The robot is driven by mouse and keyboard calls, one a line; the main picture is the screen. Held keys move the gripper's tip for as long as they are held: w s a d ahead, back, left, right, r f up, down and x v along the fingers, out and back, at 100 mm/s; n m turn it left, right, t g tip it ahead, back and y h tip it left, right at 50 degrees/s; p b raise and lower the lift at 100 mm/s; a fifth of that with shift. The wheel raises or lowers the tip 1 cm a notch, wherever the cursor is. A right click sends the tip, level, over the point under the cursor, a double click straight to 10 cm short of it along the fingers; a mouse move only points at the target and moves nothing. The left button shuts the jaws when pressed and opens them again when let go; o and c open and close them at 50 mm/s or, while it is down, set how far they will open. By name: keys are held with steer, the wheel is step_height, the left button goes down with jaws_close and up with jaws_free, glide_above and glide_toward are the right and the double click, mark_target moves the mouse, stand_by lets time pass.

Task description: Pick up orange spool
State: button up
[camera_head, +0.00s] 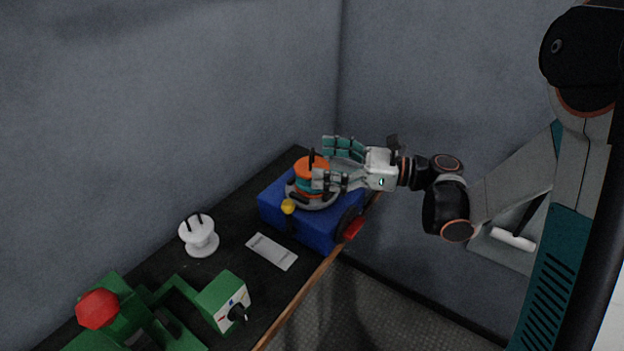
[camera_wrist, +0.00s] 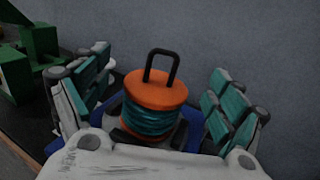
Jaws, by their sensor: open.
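The orange spool (camera_head: 312,164) has teal winding around its middle and a black loop handle on top. It stands upright on the blue box (camera_head: 284,208) at the far end of the bench. My gripper (camera_head: 336,164) is open at the spool, with one finger on the wall side and one on the near side. In the wrist view the spool (camera_wrist: 154,104) stands between the two spread fingers of my gripper (camera_wrist: 160,100), with visible gaps on both sides. The near finger hides part of the spool in the head view.
A yellow knob (camera_head: 288,206) sits on the box's front. A white spool (camera_head: 199,236), a pale flat plate (camera_head: 271,252) and a green machine (camera_head: 222,300) with a red knob (camera_head: 97,309) are on the dark bench. Grey walls stand close behind the box.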

mark_target(311, 160)
steer(key=shift+x, duration=1.5)
steer(key=shift+c, duration=0.4)
steer(key=c, duration=1.2)
